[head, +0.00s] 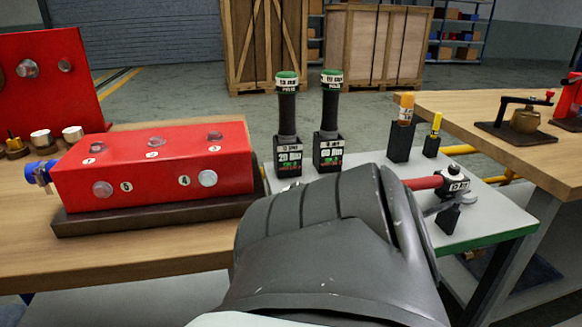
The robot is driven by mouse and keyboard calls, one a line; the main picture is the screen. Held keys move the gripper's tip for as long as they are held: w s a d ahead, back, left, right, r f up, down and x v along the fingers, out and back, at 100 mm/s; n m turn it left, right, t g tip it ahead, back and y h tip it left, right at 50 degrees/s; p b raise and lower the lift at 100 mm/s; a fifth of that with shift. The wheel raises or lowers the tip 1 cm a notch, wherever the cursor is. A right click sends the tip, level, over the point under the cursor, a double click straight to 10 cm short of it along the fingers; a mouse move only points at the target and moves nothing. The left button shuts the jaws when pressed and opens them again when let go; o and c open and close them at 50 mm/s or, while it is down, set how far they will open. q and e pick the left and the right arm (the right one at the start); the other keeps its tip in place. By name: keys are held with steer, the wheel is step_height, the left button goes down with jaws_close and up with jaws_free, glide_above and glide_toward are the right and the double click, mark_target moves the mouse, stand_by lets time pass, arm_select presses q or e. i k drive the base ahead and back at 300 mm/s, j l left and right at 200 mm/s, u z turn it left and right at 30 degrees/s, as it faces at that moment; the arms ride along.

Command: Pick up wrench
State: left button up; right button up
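A grey metal wrench-like tool (455,203) rests on a small black holder on the grey-topped bench at right of centre. A tool with a red handle (423,183) and a black head with a white label (454,180) is just behind it. I cannot tell for sure which of these is the wrench. A large dark grey part of my own arm fills the lower middle and hides part of the bench and the left end of the red handle. No gripper fingertips show.
Two dark green-topped tools stand in black holders (289,157) (328,155). Orange (405,108) and yellow (435,124) tools stand behind the wrench. A red box (155,165) sits on the left wooden table. Another wooden table (480,125) is at right.

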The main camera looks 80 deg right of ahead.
mark_target(460, 198)
steer(key=k+l+u, duration=0.1)
steer(key=k+l, duration=0.2)
steer(key=k, duration=0.2)
steer(key=k+l+u, duration=0.1)
steer(key=k+l, duration=0.2)
steer(key=k, duration=0.15)
